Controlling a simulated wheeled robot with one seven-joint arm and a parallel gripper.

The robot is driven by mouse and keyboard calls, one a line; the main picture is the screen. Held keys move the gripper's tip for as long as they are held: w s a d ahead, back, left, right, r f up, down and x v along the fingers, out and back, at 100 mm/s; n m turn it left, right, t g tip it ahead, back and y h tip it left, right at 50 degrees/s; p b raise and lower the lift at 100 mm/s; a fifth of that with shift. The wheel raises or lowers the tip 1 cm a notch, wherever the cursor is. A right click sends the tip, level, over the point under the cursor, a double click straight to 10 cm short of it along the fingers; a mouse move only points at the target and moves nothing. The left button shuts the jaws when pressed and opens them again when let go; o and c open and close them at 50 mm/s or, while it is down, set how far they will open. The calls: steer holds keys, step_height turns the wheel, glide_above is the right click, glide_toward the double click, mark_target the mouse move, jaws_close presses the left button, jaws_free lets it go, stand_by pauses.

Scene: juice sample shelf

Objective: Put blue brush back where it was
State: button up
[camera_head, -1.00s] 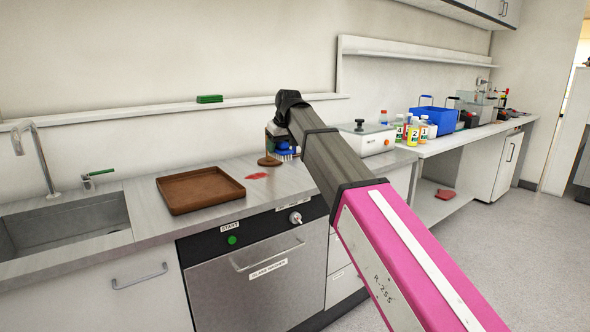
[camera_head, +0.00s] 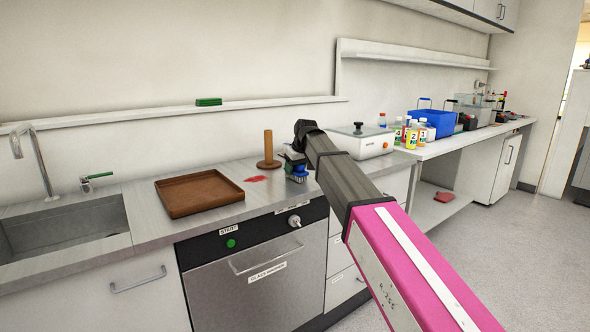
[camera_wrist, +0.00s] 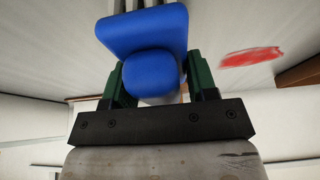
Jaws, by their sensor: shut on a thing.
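The blue brush (camera_wrist: 150,45) is between the two green fingers of my gripper (camera_wrist: 160,85) in the wrist view, which are shut on its rounded blue handle end. In the head view the brush (camera_head: 299,174) hangs bristles down, low over the counter; I cannot tell whether the bristles touch it. My gripper (camera_head: 295,160) points down there, partly hidden by my arm. A wooden post on a round base (camera_head: 268,150) stands upright just left of my gripper. A red stain (camera_head: 256,179) lies on the counter left of the brush and also shows in the wrist view (camera_wrist: 250,57).
A brown tray (camera_head: 198,193) lies left of the stain, beside the sink (camera_head: 60,230). A white lab device (camera_head: 362,140) stands behind my arm on the right. Several bottles (camera_head: 412,134) and a blue basket (camera_head: 432,120) are farther right. A green item (camera_head: 208,101) sits on the wall ledge.

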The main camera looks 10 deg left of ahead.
steer(key=shift+f, duration=0.2)
steer(key=o, duration=0.9)
steer(key=v, duration=1.2)
steer(key=shift+r, duration=0.15)
steer(key=shift+s, duration=0.1)
